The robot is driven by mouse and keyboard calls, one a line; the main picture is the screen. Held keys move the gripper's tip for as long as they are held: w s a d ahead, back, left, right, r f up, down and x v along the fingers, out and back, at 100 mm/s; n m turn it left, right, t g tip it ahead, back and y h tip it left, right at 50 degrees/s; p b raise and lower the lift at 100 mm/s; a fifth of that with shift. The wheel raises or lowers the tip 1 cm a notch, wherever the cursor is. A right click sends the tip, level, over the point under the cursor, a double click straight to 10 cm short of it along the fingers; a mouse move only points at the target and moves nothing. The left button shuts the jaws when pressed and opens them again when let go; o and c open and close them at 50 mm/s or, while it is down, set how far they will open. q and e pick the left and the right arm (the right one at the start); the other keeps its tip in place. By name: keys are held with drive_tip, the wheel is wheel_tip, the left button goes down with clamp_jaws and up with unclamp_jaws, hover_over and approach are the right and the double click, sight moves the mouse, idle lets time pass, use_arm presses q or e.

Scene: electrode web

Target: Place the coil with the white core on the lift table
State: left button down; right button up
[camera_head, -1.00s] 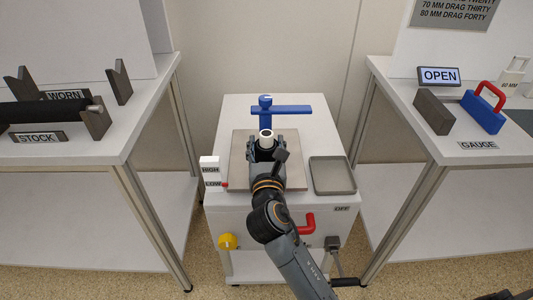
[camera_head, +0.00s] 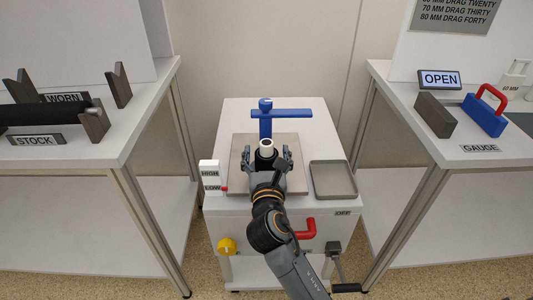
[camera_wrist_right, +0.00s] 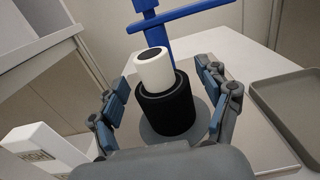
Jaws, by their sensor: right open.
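The coil with the white core stands upright on the grey plate of the lift table (camera_head: 295,180). In the right wrist view its black roll (camera_wrist_right: 168,106) and white core (camera_wrist_right: 154,69) show, with a round grey base under the roll. In the head view the white core (camera_head: 267,147) shows above my gripper. My right gripper (camera_head: 267,156) is open, with one finger on each side of the coil. In the right wrist view gaps show between the fingers and the black roll. My left gripper is not in view.
A blue post with a crossbar (camera_head: 281,113) stands behind the coil. A grey tray (camera_head: 333,180) lies at the right and a HIGH/LOW block (camera_head: 209,174) at the left. A red handle (camera_head: 306,229) and yellow knob (camera_head: 228,246) are on the front. Side tables flank it.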

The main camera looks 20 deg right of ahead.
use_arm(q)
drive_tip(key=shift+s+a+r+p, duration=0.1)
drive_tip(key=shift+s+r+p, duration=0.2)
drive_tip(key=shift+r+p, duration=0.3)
use_arm(e)
drive_tip(key=v, duration=1.1)
drive_tip(key=shift+s, duration=0.35)
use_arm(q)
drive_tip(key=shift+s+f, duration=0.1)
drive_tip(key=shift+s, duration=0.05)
use_arm(e)
drive_tip(key=shift+a, duration=0.15)
